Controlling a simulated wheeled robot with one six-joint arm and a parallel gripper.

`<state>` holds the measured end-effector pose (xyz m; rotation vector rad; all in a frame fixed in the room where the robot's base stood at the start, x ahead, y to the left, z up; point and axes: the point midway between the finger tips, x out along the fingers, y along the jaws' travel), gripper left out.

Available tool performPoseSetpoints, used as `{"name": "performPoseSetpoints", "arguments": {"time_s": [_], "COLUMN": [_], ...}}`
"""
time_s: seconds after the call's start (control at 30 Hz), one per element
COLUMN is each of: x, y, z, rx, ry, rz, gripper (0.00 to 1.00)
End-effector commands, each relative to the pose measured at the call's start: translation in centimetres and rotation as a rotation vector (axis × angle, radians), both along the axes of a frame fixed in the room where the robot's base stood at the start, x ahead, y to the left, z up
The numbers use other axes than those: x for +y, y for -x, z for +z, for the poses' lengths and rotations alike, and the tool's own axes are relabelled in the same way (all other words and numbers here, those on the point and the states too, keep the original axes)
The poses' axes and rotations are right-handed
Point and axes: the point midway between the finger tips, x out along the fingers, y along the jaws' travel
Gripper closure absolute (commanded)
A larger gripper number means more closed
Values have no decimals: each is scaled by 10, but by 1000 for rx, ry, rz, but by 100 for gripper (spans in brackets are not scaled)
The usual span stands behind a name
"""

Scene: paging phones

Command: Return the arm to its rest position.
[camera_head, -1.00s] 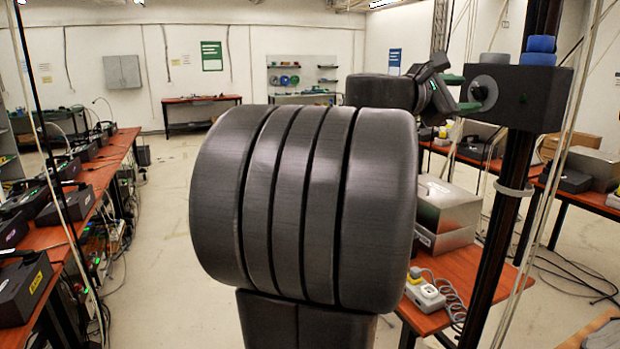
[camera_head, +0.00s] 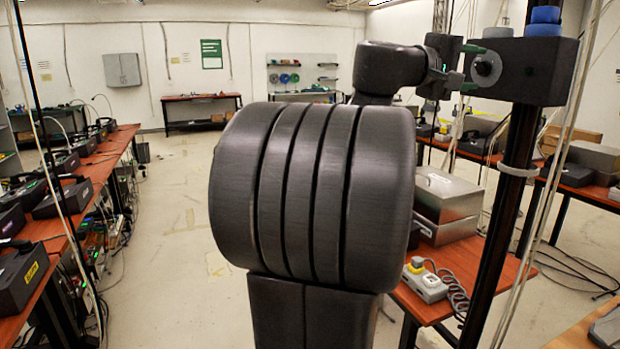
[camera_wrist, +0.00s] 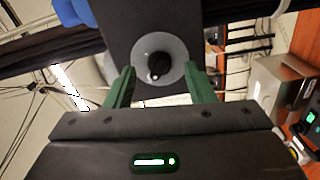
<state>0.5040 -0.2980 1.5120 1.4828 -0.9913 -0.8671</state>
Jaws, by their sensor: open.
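My gripper (camera_head: 480,60) is at the upper right in the head view, open, with green fingers pointing at a black box (camera_head: 548,72) on a dark post. The box has a round grey dial with a black knob (camera_head: 484,67) on its face. In the wrist view, the two green fingers of my gripper (camera_wrist: 160,68) stand apart, one on each side of the dial (camera_wrist: 172,56). Nothing is held between them. I cannot tell if a finger touches the box. My large dark arm links fill the middle of the head view.
A red-topped bench (camera_head: 120,138) with several black devices runs along the left. At right, a red table (camera_head: 478,262) holds a silver box (camera_head: 448,198) and a grey socket block (camera_head: 425,283). Thin cables hang near the post (camera_head: 500,200). Floor (camera_head: 190,215) is open left of my arm.

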Motion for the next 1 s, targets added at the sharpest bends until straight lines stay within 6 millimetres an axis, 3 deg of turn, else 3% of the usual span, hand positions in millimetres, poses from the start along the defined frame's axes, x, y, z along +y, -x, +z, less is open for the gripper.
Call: {"name": "performPoseSetpoints", "arguments": {"time_s": [0.6,1.0], "x": [0,0], "y": [0,0], "z": [0,0], "rx": [-475,-554], "ry": [-196,-229], "rz": [0,0], "gripper": [51,51]}}
